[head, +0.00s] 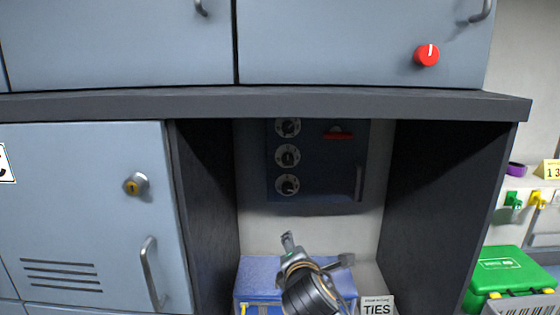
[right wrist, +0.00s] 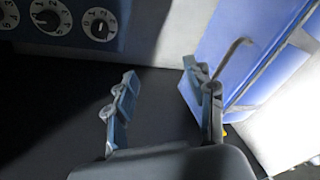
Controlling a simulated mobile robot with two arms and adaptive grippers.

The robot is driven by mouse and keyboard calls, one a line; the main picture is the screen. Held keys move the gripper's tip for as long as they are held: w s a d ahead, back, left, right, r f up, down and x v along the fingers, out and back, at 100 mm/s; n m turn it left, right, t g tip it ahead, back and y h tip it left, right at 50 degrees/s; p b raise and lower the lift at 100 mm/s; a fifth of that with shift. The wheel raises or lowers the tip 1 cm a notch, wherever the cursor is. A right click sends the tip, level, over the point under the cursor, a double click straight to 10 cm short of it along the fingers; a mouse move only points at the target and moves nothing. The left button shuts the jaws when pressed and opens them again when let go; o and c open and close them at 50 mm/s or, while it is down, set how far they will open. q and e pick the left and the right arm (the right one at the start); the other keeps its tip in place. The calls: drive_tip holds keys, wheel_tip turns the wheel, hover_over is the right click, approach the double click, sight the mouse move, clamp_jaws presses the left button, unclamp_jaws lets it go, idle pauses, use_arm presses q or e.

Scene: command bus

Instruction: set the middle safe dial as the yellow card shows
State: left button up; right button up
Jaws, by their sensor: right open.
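The dark blue safe (head: 325,185) is set back in the open bay under the counter. Its dials stand in a column, with the middle dial (head: 287,155) between the top dial (head: 288,127) and the bottom dial (head: 287,185). In the right wrist view the middle dial (right wrist: 50,16) is in a row at the upper left; its setting is too small to read surely. A yellow card (head: 548,169) stands at the far right, its marking partly cut off. My right gripper (head: 318,250) is open and empty, below and apart from the dials; its fingers (right wrist: 160,72) also show in the wrist view. My left gripper is out of view.
A blue box (head: 262,275) stands below the safe, close to my right gripper. A TIES sign (head: 377,307) is beside it. The bay's dark side walls (head: 205,200) and the counter edge (head: 300,102) frame the space. A green case (head: 505,275) is outside on the right.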

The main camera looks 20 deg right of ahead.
sight(288, 160)
drive_tip(key=w+a+r+n+t+h, duration=0.1)
drive_tip(key=w+r+n+t, duration=0.15)
drive_tip(key=r, duration=0.55)
drive_tip(key=w+r+n+t, duration=0.1)
drive_tip(key=r+n, duration=0.2)
drive_tip(key=r, duration=0.4)
drive_tip(key=p+x, duration=0.2)
drive_tip(key=x, duration=0.4)
drive_tip(key=p+x, duration=0.3)
drive_tip(key=x, duration=0.3)
drive_tip(key=shift+d+r, duration=0.15)
drive_tip(key=shift+d, duration=0.1)
drive_tip(key=shift+w+d, duration=0.15)
drive_tip(key=shift+w, duration=0.5)
drive_tip(key=shift+c, duration=0.2)
clamp_jaws()
